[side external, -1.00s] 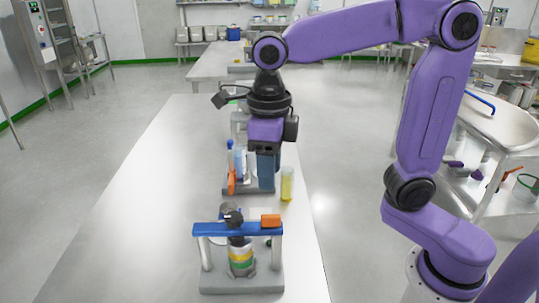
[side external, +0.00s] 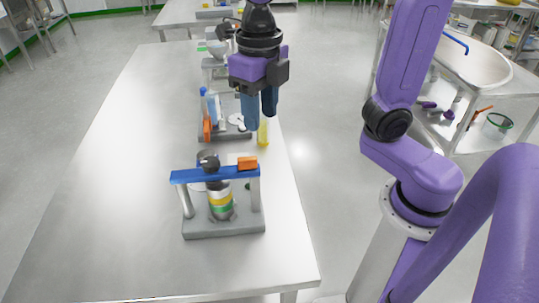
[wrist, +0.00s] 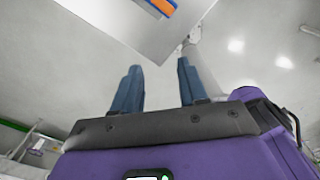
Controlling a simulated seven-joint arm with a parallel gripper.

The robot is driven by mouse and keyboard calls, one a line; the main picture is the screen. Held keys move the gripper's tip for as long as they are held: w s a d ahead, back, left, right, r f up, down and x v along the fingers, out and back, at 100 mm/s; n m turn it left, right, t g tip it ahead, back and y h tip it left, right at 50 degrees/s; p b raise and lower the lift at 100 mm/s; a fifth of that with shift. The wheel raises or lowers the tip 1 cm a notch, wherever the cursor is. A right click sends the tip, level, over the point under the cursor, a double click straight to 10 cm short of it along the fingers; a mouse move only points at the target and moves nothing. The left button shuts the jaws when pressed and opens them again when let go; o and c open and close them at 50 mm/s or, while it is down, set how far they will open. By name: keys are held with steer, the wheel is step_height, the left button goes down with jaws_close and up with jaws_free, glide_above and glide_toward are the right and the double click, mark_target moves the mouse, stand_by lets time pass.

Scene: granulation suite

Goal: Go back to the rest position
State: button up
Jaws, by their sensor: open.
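My gripper (side external: 260,119) is open and empty, pointing down above the right edge of the steel table (side external: 110,165). In the wrist view its two blue fingers (wrist: 158,68) are apart, with only floor and the table edge beyond them. In the side view the fingers stand in front of the far workstation and near a yellow vial (side external: 263,136), seemingly above it; they hide part of what is behind.
A grey stand with a blue crossbar (side external: 215,174) and an orange block (side external: 247,163) holds a banded jar (side external: 220,205) near the front. Behind it stands a grey rack (side external: 235,134) with blue and orange items. The table's left side is clear.

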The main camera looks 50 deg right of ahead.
steer(key=s+d+f+m, duration=0.4)
steer(key=s+m, duration=0.2)
steer(key=m, duration=0.6)
steer(key=s+d+f+m, duration=0.5)
steer(key=s+m, duration=0.2)
steer(key=m, duration=0.4)
steer(key=shift+s+d+f+m, duration=0.25)
steer(key=shift+d+m, duration=0.05)
steer(key=shift+m, duration=0.1)
stand_by(0.6)
